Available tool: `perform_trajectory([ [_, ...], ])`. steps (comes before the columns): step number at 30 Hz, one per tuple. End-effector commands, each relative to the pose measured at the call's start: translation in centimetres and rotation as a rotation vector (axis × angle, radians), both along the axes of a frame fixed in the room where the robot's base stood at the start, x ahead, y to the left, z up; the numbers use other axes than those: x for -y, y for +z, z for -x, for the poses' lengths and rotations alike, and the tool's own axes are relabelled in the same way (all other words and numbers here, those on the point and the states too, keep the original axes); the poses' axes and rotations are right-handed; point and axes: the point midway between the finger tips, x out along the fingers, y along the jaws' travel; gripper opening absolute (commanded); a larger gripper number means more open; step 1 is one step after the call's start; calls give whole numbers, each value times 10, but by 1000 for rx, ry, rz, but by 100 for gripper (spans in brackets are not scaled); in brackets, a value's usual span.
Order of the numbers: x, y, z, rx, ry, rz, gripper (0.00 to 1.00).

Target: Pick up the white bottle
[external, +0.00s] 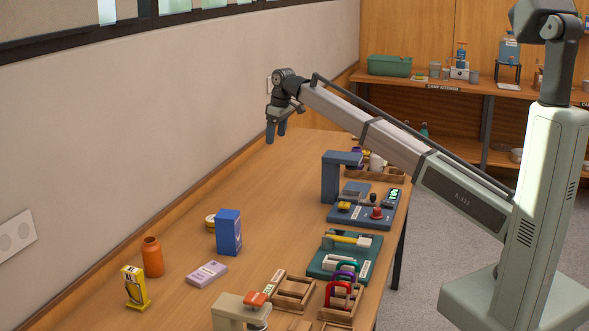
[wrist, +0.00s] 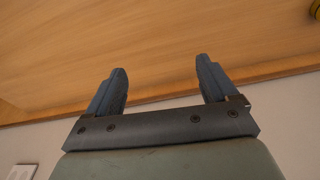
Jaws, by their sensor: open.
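My gripper (external: 276,133) is raised above the far part of the wooden table, near the wall, with its fingers pointing down. In the wrist view its two dark fingers (wrist: 161,76) are apart with nothing between them. A small white object (external: 377,162) stands by a wooden tray at the table's far right, partly hidden behind my arm and a blue device. It is too small to tell whether it is a bottle. No other clearly white bottle shows. An orange bottle (external: 152,257) stands upright at the near left, well away from my gripper.
The blue device (external: 333,180) stands along the right side of the table. A blue box (external: 229,232), a yellow item (external: 135,287) and a lilac box (external: 206,273) are nearer. The table's middle is clear.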

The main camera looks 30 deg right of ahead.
Motion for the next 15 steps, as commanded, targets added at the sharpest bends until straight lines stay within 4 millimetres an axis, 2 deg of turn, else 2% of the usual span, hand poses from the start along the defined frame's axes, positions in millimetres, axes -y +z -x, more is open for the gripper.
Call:
perform_trajectory([
  [1,32,0,-2,3,-33,-2,86],
  [3,71,1,-6,6,-76,-4,86],
  [8,159,3,-5,16,-170,-11,86],
  [15,283,4,17,39,-310,-22,86],
])
